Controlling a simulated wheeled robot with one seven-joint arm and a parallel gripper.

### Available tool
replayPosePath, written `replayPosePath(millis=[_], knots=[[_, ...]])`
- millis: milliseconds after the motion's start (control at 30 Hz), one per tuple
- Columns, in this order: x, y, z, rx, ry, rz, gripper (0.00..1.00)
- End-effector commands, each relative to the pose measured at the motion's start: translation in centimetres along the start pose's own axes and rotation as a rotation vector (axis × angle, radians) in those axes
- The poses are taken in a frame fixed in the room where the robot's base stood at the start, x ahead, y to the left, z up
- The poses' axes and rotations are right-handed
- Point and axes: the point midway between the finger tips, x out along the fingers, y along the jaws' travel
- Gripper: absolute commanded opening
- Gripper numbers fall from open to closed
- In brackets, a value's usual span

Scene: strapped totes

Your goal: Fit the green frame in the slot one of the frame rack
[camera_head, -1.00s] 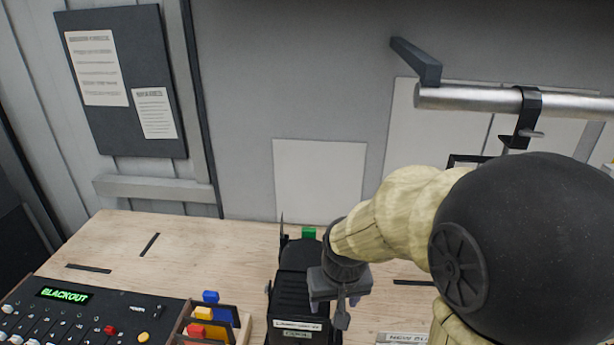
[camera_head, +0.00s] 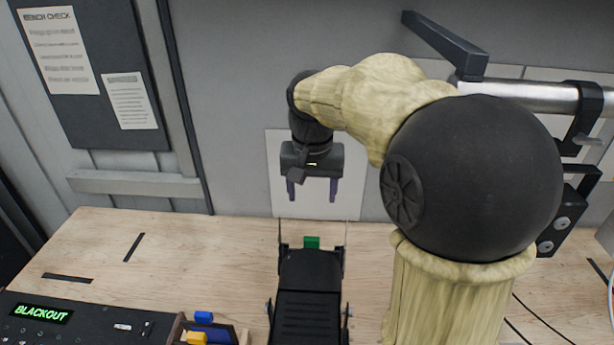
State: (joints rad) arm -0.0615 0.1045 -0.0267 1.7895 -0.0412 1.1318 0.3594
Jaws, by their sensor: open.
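The green frame shows only as a green tab (camera_head: 312,242) standing up at the far end of the black lamp-like unit (camera_head: 308,300). The rest of the frame is hidden. My gripper (camera_head: 312,191) is open and empty, fingers pointing down. In the picture it is above the green tab, apart from it. The frame rack (camera_head: 174,332) is cut off at the bottom edge, left of the black unit. Frames with a blue tab (camera_head: 203,317) and a yellow tab (camera_head: 197,338) sit in it. Its slot numbers cannot be read.
A control console (camera_head: 75,322) with a lit BLACKOUT display is at lower left. A metal rail (camera_head: 525,95) with a black clamp (camera_head: 582,120) is at upper right. The wooden bench (camera_head: 190,255) is mostly clear behind the rack. The wall stands close behind my gripper.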

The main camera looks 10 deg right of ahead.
Motion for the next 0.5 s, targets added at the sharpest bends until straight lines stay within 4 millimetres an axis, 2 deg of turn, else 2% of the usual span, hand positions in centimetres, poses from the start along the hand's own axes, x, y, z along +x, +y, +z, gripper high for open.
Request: replayPosePath(millis=[333,500], knots=[[-0.33,-0.03,-0.10,0.005,-0.003,0.002,0.62],[0.18,-0.03,-0.11,0.005,-0.004,0.003,0.62]])
